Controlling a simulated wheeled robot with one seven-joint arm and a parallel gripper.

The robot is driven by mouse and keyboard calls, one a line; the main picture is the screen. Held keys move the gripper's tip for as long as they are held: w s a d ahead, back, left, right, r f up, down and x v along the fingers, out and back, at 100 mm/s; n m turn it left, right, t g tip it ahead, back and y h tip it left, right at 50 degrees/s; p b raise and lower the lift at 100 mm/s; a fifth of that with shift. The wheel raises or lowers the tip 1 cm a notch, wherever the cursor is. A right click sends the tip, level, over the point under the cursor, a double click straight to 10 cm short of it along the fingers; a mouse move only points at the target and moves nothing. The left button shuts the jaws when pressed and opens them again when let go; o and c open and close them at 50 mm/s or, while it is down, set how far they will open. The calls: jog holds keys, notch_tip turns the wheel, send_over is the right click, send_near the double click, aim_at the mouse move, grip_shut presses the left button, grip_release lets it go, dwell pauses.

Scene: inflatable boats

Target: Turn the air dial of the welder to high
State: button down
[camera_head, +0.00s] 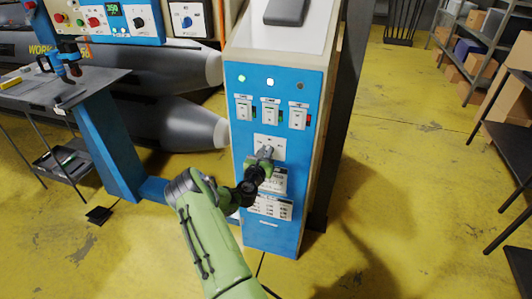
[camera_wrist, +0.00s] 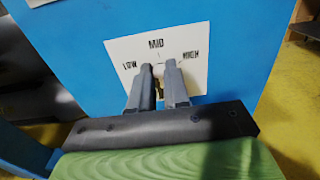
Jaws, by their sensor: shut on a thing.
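The dial (camera_wrist: 158,71) sits on a white plate (camera_wrist: 116,50) marked LOW, MID and HIGH from left to right. The plate (camera_head: 281,148) is on the front of a tall blue-fronted cabinet (camera_head: 236,159). My gripper (camera_head: 265,152) reaches the plate from the front and hides the dial in the head view. In the wrist view my gripper (camera_wrist: 159,73) is shut on the dial, one finger on each side, below the MID mark. The fingers hide most of the dial, so its exact setting is hard to tell.
Three switches (camera_head: 271,112) and indicator lights (camera_head: 269,82) are above the plate; a printed label (camera_head: 272,206) is below. A blue-legged workbench (camera_head: 55,88) and control panels (camera_head: 120,22) stand at left. Shelves (camera_head: 474,50) stand at right. The yellow floor (camera_head: 400,150) between is clear.

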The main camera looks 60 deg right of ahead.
jog(key=shift+s+m, duration=0.1)
jog(key=shift+m, duration=0.3)
jog(key=m+b, duration=0.2)
jog(key=m, duration=0.1)
jog(key=s+m+b, duration=0.1)
jog(key=m+b, duration=0.1)
jog(key=m, duration=0.2)
jog(key=f+m+b, duration=0.1)
jog(key=m+b, duration=0.2)
jog(key=m, duration=0.1)
jog(key=shift+s+d+f, duration=0.1)
jog(key=shift+s+d, duration=0.05)
jog(key=shift+s, duration=0.15)
dwell(0.4)
jog(key=c, duration=1.1)
grip_release()
jog(key=s+a+b, duration=0.2)
jog(key=a+b, duration=0.1)
jog(key=a, duration=1.2)
jog(key=shift+s+a, duration=0.25)
jog(key=shift+a, duration=0.05)
